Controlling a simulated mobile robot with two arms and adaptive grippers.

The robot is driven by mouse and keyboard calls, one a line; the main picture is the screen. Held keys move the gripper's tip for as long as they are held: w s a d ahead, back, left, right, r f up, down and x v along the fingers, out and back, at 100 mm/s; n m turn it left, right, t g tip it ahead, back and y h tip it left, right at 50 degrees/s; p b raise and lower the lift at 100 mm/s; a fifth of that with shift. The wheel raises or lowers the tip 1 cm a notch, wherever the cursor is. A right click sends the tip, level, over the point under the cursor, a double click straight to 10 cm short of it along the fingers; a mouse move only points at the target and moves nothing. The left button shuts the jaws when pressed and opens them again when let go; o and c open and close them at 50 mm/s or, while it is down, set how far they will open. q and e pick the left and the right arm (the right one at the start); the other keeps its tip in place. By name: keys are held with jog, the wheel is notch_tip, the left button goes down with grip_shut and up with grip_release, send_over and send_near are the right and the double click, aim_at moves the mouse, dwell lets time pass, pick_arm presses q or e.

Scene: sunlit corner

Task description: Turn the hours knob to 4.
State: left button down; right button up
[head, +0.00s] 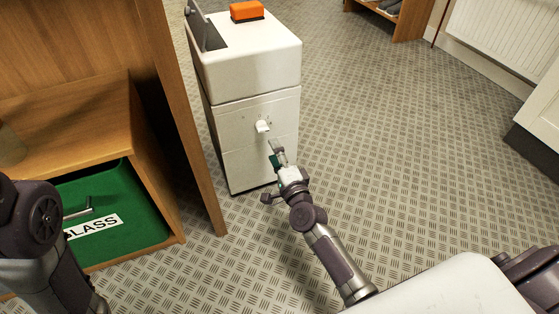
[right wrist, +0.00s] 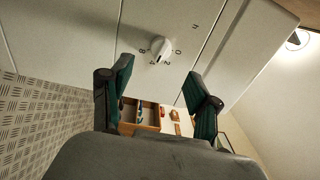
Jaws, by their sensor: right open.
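The hours knob (head: 263,126) is a small white knob on the front of a white cabinet-like unit (head: 240,148). In the right wrist view the knob (right wrist: 160,49) is ringed by small dark numbers, with an 8 on its left and a 0 on its right. Which number it points at is too small to tell. My right gripper (head: 273,150) is just in front of and below the knob, apart from it. In the right wrist view its dark green fingers (right wrist: 160,85) are spread wide with nothing between them. My left gripper is out of view; only my left arm shows.
A wooden cabinet (head: 175,120) stands left of the unit, with a green drawer (head: 125,190) labelled in part "LASS". An orange object (head: 247,11) sits on top of the unit. The patterned floor (head: 400,150) to the right is clear. A radiator (head: 505,35) is at the far right.

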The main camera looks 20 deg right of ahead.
jog(key=shift+s+f, duration=0.1)
jog(key=shift+s, duration=1.65)
